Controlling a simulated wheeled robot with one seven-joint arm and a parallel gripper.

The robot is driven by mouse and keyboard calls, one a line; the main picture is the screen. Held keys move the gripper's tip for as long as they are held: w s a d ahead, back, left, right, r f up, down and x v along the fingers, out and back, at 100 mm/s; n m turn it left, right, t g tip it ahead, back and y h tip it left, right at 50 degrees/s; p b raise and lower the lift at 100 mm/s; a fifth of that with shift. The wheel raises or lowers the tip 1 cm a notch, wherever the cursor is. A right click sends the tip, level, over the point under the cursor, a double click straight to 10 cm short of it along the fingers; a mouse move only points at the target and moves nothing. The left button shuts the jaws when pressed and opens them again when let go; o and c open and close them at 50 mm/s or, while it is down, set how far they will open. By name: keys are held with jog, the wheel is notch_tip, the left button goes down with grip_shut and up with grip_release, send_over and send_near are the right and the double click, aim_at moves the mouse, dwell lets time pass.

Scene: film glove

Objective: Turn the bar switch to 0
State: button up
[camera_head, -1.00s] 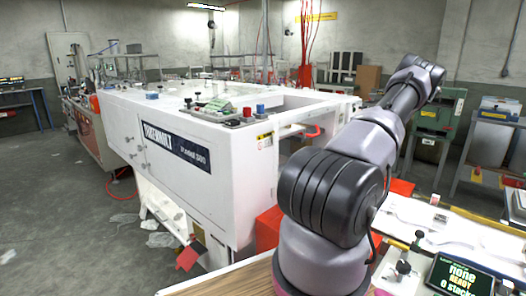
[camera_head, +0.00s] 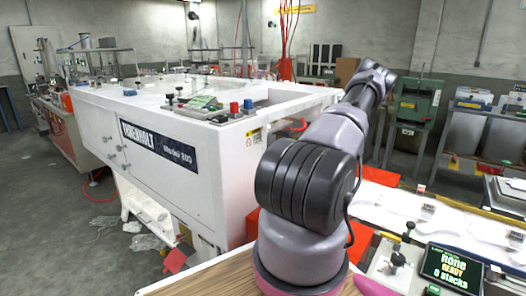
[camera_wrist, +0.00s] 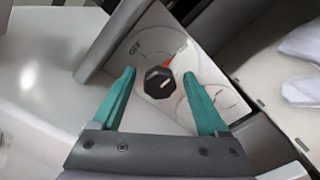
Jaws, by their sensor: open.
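In the wrist view, a dark many-sided knob (camera_wrist: 159,82) with a pale line on its face sits on a light plate (camera_wrist: 150,42) with thin printed arcs. A red-orange mark is beside it at the upper right, and the small lettering at the upper left is hard to read. My gripper (camera_wrist: 159,73) is open, its teal fingers on either side of the knob. Whether the fingers touch it is unclear. The knob's setting cannot be read for certain. In the head view my gripper is not visible, only my arm.
A big white machine (camera_head: 200,150) fills the left of the head view. At the lower right a panel has a black knob (camera_head: 397,258) and a screen (camera_head: 453,265) reading "none READY 0 stacks". A grey bar (camera_wrist: 115,40) runs close to the left finger. White cloth-like material (camera_wrist: 300,65) lies right.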

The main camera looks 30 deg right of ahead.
jog(key=shift+w+a, duration=0.1)
jog(key=shift+w, duration=0.2)
grip_shut()
